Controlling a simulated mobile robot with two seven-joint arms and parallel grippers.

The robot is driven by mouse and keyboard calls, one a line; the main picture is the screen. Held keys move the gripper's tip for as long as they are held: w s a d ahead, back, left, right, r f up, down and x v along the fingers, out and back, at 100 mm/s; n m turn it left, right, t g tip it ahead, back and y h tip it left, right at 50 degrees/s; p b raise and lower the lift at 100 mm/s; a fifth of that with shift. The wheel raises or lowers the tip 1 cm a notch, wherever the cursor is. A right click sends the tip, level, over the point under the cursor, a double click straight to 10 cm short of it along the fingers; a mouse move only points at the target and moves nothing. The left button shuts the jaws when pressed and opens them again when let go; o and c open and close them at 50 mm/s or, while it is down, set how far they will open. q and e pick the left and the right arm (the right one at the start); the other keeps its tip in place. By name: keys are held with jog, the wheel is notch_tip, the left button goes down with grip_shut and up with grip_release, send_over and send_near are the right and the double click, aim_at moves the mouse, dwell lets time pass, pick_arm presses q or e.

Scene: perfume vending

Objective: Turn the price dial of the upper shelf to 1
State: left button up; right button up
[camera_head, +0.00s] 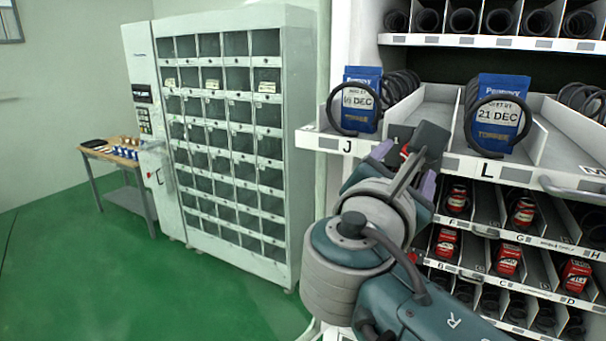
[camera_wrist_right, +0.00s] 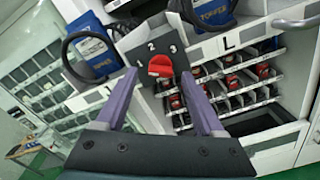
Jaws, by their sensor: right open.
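The price dial is a red knob (camera_wrist_right: 160,67) on a dark plate (camera_wrist_right: 143,47) marked 1, 2 and 3, in the right wrist view. I cannot clearly tell which number it points at. My right gripper (camera_wrist_right: 158,77) is open, with its purple fingers on either side of the knob in the picture; contact is not visible. In the head view the right gripper (camera_head: 405,167) is at the front of the upper shelf (camera_head: 318,139), between labels J and L. There the dark plate (camera_head: 430,137) shows behind it and the knob is mostly hidden. My left gripper is not in view.
Blue perfume packs stand behind black coils at J (camera_head: 361,92) and L (camera_head: 501,110). Lower shelves hold red cans (camera_head: 508,258). A grey handle (camera_head: 575,188) sticks out at the right.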

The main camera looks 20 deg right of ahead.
jog(key=b+v, duration=0.4)
jog(key=v, duration=0.5)
jog(key=shift+d, duration=0.1)
